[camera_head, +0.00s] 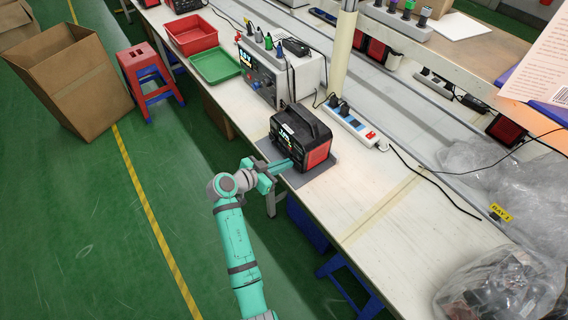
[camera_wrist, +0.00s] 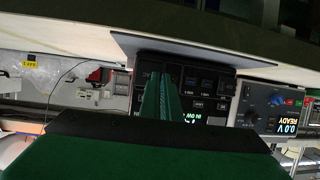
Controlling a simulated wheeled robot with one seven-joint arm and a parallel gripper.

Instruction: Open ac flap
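The black power station (camera_head: 303,140) with red ends and a top handle stands on a grey mat (camera_head: 329,168) at the table's near edge. Its front panel (camera_wrist: 203,91) appears upside down in the wrist view, with a lit display and a row of dark covers or ports (camera_wrist: 190,80). Whether the tips touch the panel is unclear.
A grey bench instrument (camera_head: 281,75) stands behind-left of the station. A white power strip (camera_head: 352,124) with a cable lies to the right. Red (camera_head: 191,34) and green (camera_head: 215,66) trays are farther back.

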